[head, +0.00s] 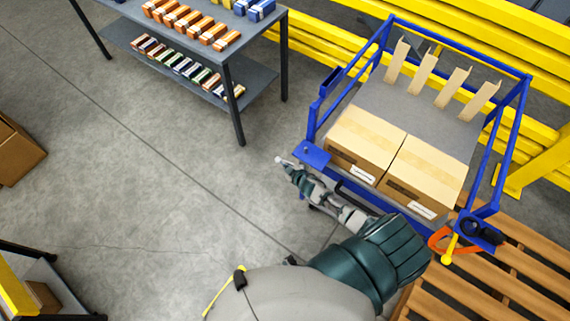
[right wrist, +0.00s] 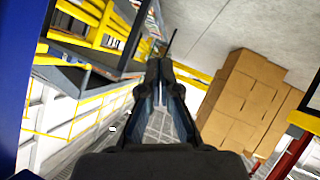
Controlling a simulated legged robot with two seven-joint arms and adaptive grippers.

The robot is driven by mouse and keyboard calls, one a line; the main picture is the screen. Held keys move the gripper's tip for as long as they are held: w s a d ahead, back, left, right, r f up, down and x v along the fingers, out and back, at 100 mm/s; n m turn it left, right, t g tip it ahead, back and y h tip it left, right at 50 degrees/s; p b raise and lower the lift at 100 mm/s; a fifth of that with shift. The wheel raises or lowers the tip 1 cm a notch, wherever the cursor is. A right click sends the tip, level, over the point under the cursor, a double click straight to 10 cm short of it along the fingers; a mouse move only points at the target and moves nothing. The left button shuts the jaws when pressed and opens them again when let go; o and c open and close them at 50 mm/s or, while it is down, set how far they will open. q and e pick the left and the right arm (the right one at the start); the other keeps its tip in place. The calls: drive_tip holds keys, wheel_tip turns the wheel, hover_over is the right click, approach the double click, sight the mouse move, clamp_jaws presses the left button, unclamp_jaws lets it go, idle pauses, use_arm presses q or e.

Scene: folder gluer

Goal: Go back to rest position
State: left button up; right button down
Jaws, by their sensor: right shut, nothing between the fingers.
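My right arm reaches up from the bottom of the head view. Its gripper (head: 283,163) points to the left, over bare floor beside the near left corner of the blue-framed cart (head: 313,155). In the right wrist view the gripper's fingers (right wrist: 159,72) are together, with nothing between them. My left gripper is not in view.
The cart holds two cardboard boxes (head: 366,139) (head: 430,170). A wooden pallet (head: 510,270) lies at the lower right. A grey shelf table (head: 215,50) with small packs stands at the top. Grey floor (head: 150,170) is clear at left centre.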

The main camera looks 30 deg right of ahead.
drive_tip(key=shift+a, duration=0.2)
drive_tip(key=shift+d, duration=0.2)
drive_tip(key=s+a+f+m+g, duration=0.25)
drive_tip(key=s+f+g, duration=0.35)
drive_tip(key=s+f, duration=1.6)
drive_tip(key=s+a+f+g, duration=0.1)
drive_tip(key=s+a, duration=0.1)
drive_tip(key=s, duration=0.7)
drive_tip(key=s+a+f+m+g, duration=0.1)
drive_tip(key=s+a+f+g, duration=0.1)
drive_tip(key=s, duration=0.7)
drive_tip(key=s+a+f+g, duration=0.2)
drive_tip(key=s, duration=0.7)
drive_tip(key=shift+s+a+f, duration=0.2)
drive_tip(key=shift+a+f, duration=0.05)
drive_tip(key=shift+s, duration=0.1)
